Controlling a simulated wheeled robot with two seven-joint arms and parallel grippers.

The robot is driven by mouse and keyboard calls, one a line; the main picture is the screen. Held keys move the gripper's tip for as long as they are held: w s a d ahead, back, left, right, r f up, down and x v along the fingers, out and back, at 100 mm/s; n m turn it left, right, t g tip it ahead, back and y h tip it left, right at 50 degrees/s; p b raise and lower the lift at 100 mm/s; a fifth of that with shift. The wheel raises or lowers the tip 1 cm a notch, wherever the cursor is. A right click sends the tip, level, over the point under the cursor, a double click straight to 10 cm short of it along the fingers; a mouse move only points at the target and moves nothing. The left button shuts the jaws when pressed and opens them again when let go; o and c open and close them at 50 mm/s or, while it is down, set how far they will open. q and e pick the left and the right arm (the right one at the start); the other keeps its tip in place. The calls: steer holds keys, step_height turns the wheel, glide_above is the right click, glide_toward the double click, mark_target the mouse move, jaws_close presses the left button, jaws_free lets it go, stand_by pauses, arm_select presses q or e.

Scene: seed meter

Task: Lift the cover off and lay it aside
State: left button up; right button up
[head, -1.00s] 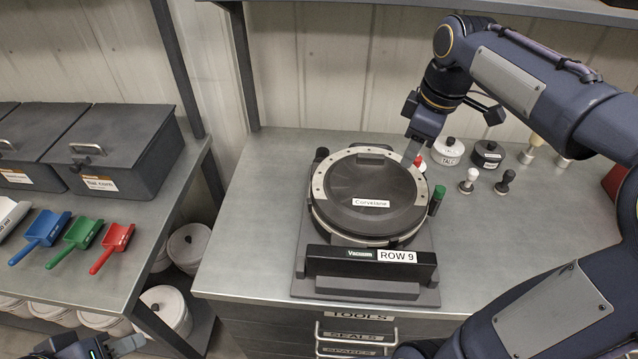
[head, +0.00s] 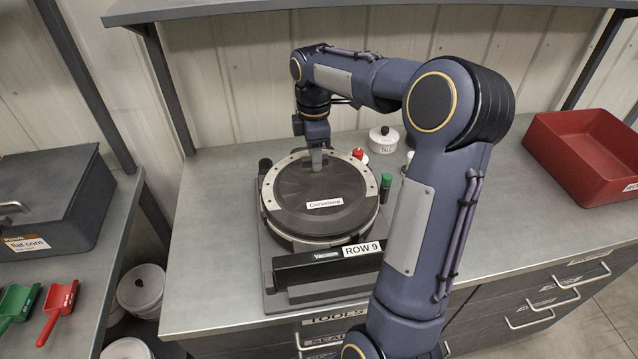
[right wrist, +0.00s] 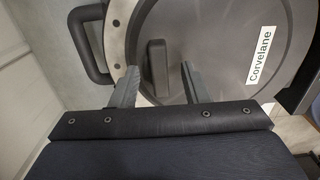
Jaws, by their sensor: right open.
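The cover (head: 308,202) is a round dark disc with a "Corvelane" label, seated on the round seed meter with a pale studded rim (head: 272,194). My right gripper (head: 317,165) points down over the far part of the cover, open and empty. In the right wrist view, the open fingers (right wrist: 160,85) appear on either side of a short upright dark grip (right wrist: 157,67) on the cover (right wrist: 215,35). The grip shows between them with gaps on both sides. I cannot tell how deep the fingers reach. My left gripper is out of view.
A black bar marked "ROW 9" (head: 325,262) stands at the front of the meter. A green-capped post (head: 386,182), a red-topped item (head: 359,155) and a white "TALC" pot (head: 384,140) are to its right. A red bin (head: 585,155) stands far right. Bench left of the meter is clear.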

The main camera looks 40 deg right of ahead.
steer(key=shift+f, duration=0.2)
jaws_close()
steer(key=shift+r, duration=0.2)
steer(key=shift+r+p, duration=0.65)
steer(key=shift+p, duration=0.1)
step_height(320, 180, up, 2)
steer(key=shift+r+p, duration=0.25)
steer(key=shift+p, duration=0.9)
step_height(320, 180, up, 6)
steer(key=p, duration=0.3)
glide_above(321, 181)
steer(key=s+a+r, duration=0.3)
steer(key=s, duration=0.4)
steer(key=shift+s+a, duration=0.4)
